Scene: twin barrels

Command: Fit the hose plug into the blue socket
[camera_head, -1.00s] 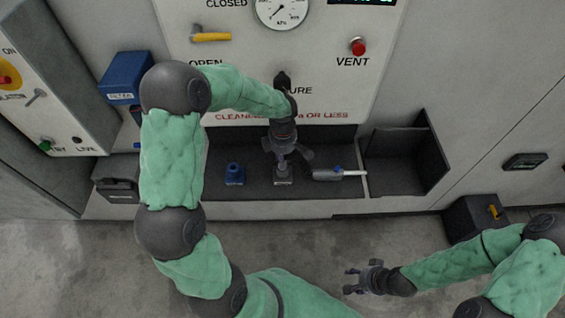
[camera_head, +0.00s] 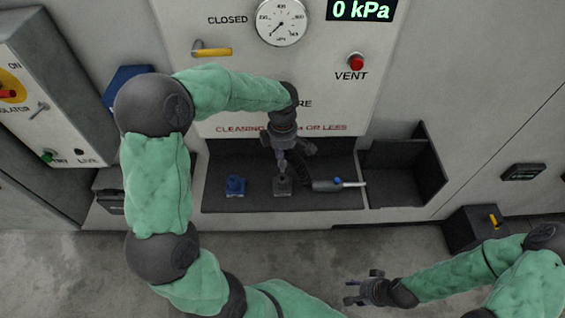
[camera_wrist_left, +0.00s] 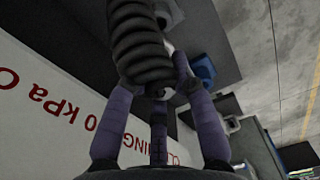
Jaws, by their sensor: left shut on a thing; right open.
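The blue socket (camera_head: 235,186) stands on the floor of the dark trough, left of a grey socket (camera_head: 283,187). My left gripper (camera_head: 281,161) is just above the grey socket, pointing down and shut on the hose plug. In the left wrist view a thick black ribbed hose (camera_wrist_left: 141,45) passes between its fingers. The plug itself is mostly hidden, and I cannot tell whether it touches the grey socket. The blue socket also shows in the left wrist view (camera_wrist_left: 204,70). My right gripper (camera_head: 364,289) is open and empty over the concrete floor, well away from the trough.
A grey metal lance (camera_head: 330,185) lies in the trough, right of the grey socket. An empty dark bin (camera_head: 405,165) is further right. The panel with the gauge (camera_head: 281,22) and red vent button (camera_head: 356,62) rises behind. A black box (camera_head: 475,228) stands lower right.

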